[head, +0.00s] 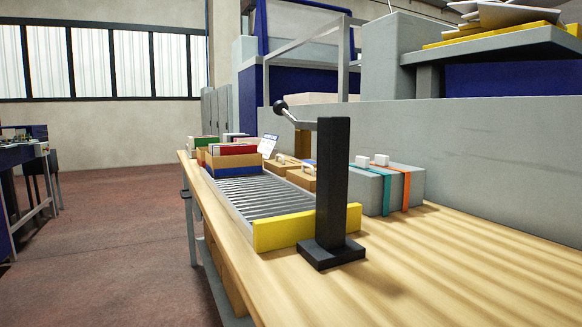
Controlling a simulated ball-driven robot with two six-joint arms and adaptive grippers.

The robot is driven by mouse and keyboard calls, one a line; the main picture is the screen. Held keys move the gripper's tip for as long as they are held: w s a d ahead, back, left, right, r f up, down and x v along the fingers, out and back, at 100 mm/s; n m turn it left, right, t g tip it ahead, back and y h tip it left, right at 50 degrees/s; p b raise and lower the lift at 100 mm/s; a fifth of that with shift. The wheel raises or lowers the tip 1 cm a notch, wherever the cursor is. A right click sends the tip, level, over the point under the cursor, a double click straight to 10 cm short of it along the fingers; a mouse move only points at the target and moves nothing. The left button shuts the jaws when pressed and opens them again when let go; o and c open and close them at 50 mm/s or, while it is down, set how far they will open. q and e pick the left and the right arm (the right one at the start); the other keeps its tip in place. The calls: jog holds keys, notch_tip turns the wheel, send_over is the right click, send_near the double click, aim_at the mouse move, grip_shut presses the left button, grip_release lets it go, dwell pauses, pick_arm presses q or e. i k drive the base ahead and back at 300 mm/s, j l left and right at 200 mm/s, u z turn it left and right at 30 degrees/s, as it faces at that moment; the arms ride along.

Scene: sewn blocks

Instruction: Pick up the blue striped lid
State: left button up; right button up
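No gripper of mine is in the head view. A grey block with a teal-blue stripe (386,193) and a white knob on top sits on the wooden table, right of the black post. A similar grey block with an orange stripe (406,190) and a white knob stands against it. An open brown box with a blue band (232,171) stands on the far part of the roller track. I cannot tell for sure which of these is the blue striped lid. The black post partly hides the teal-striped block's left side.
A black post on a square base (332,190) with a lever stands at the table's middle. The roller track (262,196) ends in a yellow bar (285,232). Smaller brown boxes (302,177) stand behind the post. The wooden table (450,270) is clear at front right; a grey wall panel (480,150) bounds its right side.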

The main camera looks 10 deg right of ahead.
aim_at(279, 167)
jog(key=i+j, duration=0.1)
jog(key=j, duration=0.3)
jog(key=i+j+z, duration=0.1)
jog(key=j, duration=0.35)
jog(key=i+j+z, duration=0.1)
jog(key=j, duration=0.35)
jog(key=i+j, duration=0.1)
jog(key=j, duration=0.3)
jog(key=i+j+z, duration=0.15)
jog(key=i+j, duration=0.25)
jog(key=i+j+z, duration=0.15)
jog(key=i+j, duration=0.3)
jog(key=i+j+z, duration=0.2)
jog(key=i+j, duration=0.2)
jog(key=j, duration=0.15)
jog(key=i+j+z, duration=0.15)
jog(key=i+j, duration=0.2)
jog(key=j, duration=0.2)
